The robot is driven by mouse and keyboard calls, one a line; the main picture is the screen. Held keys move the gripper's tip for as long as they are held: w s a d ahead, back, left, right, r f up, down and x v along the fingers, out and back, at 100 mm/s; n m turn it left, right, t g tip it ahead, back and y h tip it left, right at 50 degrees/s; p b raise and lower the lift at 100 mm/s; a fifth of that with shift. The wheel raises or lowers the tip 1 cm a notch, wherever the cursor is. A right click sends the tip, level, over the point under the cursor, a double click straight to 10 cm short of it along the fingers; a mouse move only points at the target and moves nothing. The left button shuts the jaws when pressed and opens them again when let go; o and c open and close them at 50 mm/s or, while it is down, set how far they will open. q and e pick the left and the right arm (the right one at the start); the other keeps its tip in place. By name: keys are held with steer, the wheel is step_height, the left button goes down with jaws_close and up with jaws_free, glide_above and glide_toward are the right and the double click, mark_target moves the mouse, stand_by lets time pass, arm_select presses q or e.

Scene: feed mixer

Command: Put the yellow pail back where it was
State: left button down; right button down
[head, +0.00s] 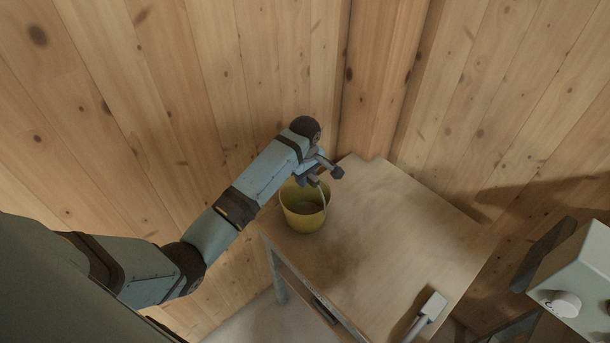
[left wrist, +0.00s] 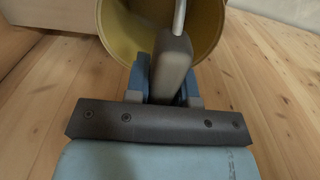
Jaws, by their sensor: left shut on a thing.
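The yellow pail (head: 303,217) is at the far left corner of the wooden table, upright or nearly so, and looks empty inside. I cannot tell whether its base touches the tabletop or hangs just above it. My left gripper (head: 317,180) is over the pail's rim, shut on its thin pale handle. In the left wrist view the gripper (left wrist: 172,62) is in front of the pail (left wrist: 212,22), with the handle rising from between the fingers. The fingers hide part of the pail. My right gripper is not in view.
The table (head: 400,225) stands against plank walls, and its middle is clear. A pale, flat-headed tool (head: 432,306) lies near its front right edge. A post stands in the wall corner behind the table.

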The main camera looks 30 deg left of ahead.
arm_select(q)
steer(key=c, duration=1)
jaws_free()
steer(key=shift+r, duration=0.1)
step_height(320, 180, up, 12)
steer(key=shift+a+f, duration=0.1)
